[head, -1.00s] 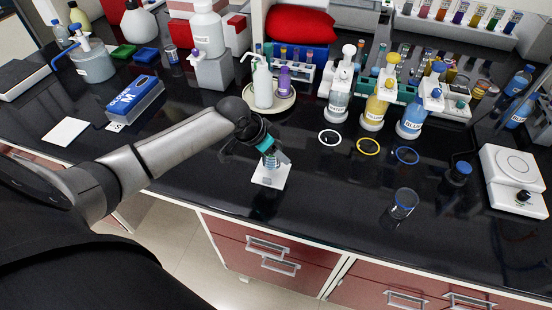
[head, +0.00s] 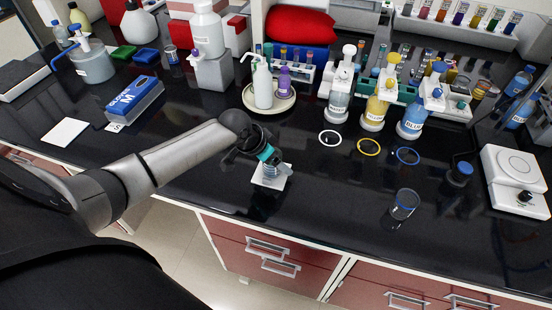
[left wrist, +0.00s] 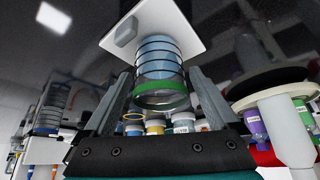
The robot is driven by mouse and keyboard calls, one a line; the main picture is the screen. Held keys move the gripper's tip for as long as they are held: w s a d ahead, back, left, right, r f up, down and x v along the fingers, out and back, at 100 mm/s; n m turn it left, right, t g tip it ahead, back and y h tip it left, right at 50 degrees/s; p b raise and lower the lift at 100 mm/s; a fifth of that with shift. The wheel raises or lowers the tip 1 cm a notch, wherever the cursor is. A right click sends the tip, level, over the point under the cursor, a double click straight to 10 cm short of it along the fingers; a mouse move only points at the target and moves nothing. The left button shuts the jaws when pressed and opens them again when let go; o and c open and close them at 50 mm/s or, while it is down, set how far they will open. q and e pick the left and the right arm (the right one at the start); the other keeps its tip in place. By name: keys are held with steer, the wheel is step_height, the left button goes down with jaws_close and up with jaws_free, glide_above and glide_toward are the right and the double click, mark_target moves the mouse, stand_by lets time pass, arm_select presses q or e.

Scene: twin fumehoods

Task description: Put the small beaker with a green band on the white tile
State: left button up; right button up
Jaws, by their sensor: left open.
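The small beaker with a green band (left wrist: 160,92) is between my left gripper's fingers in the left wrist view, its rim towards the camera. Its far end meets the white tile (left wrist: 185,35), and it appears to stand on it. In the head view the white tile (head: 262,184) lies on the black bench, with the beaker (head: 270,171) partly hidden by my gripper. My left gripper (head: 279,168) is open around the beaker; in the left wrist view its fingers (left wrist: 160,85) stand on both sides with gaps. My right gripper is not in view.
A beaker with a blue band (head: 404,206) stands to the right near the front edge. White (head: 330,138), yellow (head: 369,147) and blue (head: 407,155) rings lie before the labelled bottles. A round tray (head: 285,103) holds a wash bottle behind my gripper.

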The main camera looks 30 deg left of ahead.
arm_select(q)
steer(key=shift+r, duration=0.1)
steer(key=shift+s+r, duration=0.1)
steer(key=shift+r, duration=0.2)
steer(key=p+v, duration=0.2)
steer(key=v, duration=0.9)
steer(key=shift+r, duration=0.2)
steer(key=shift+s, duration=0.2)
